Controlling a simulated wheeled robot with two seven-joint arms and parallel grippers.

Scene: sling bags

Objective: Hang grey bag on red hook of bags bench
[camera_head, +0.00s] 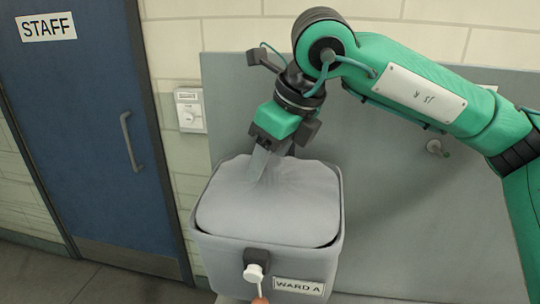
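Soft grey cloth, which looks like the grey bag (290,205), fills the top of a grey bin (225,255) labelled WARD A. My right gripper (260,165) points down into the cloth at its back left part. The cloth rises to a peak with folds at the fingertips, so the gripper looks shut on it. The fingertips are partly hidden in the folds. The cloth still rests within the bin's rim. No red hook shows clearly. My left gripper is not in view.
A white wall box (189,110) and a blue STAFF door (85,120) are at left. Floor is clear at lower left.

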